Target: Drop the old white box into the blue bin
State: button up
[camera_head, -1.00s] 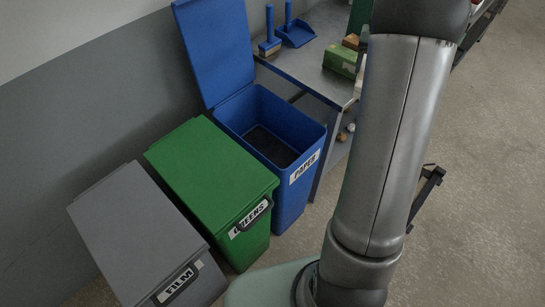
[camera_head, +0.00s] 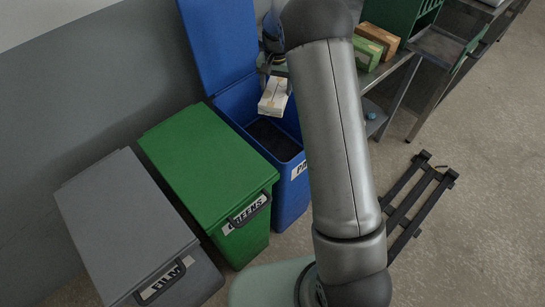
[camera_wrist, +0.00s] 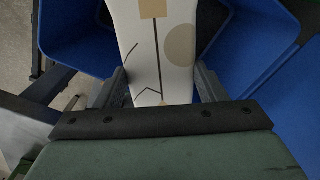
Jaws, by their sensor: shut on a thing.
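The white box (camera_head: 273,97) hangs in my gripper (camera_head: 271,72), above the open blue bin (camera_head: 229,104) in the head view. In the wrist view the white box (camera_wrist: 158,60) sits between the two fingers of my gripper (camera_wrist: 158,88), which is shut on it. It shows a beige square, a beige circle and thin dark lines. The blue bin (camera_wrist: 250,50) shows on both sides of the box there. The bin's lid (camera_head: 215,40) stands open against the wall. Its front label is partly hidden by my arm.
A closed green bin (camera_head: 200,175) and a closed grey bin (camera_head: 125,225) stand left of the blue bin. A metal table (camera_head: 385,68) with a green box (camera_head: 366,52) and a brown box (camera_head: 377,38) stands to the right. A dark frame (camera_head: 420,200) lies on the floor.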

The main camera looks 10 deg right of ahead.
notch_tip(320, 180, down, 5)
jog(key=b, duration=0.3)
jog(key=o, duration=1.1)
jog(key=shift+o, duration=0.2)
notch_tip(320, 180, up, 18)
jog(key=p, duration=0.1)
jog(key=shift+f, duration=0.25)
